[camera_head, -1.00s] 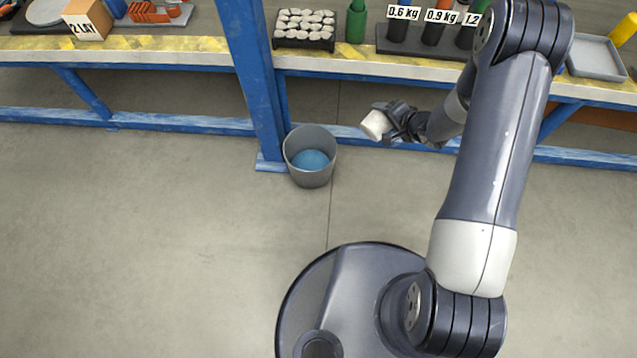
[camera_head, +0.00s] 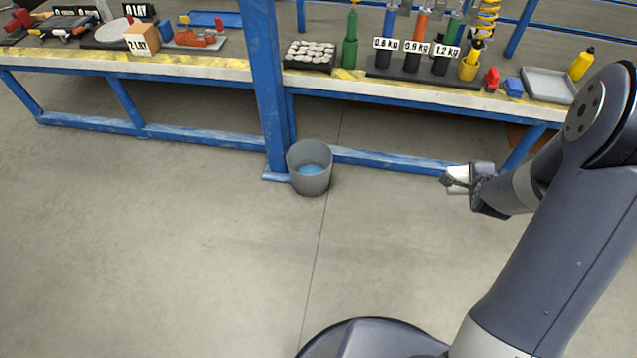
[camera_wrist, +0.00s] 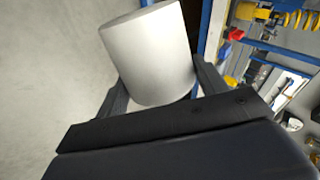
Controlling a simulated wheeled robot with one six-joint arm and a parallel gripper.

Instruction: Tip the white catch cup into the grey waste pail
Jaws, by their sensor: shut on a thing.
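The white catch cup (camera_wrist: 150,55) fills the middle of the wrist view, held between the two dark fingers of my gripper (camera_wrist: 158,92). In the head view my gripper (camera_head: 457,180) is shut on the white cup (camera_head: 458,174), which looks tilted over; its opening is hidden. The grey waste pail (camera_head: 310,178) stands upright on the floor beside the blue bench post, with something blue inside it. My gripper and the cup are well to the right of the pail, apart from it.
A blue upright post (camera_head: 264,90) rises just left of the pail. The workbench (camera_head: 210,65) runs across the back, carrying bottles, weights, a grey tray (camera_head: 549,85) and a cardboard box (camera_head: 142,38). A blue lower rail (camera_head: 390,161) runs behind the pail. The floor in front is clear.

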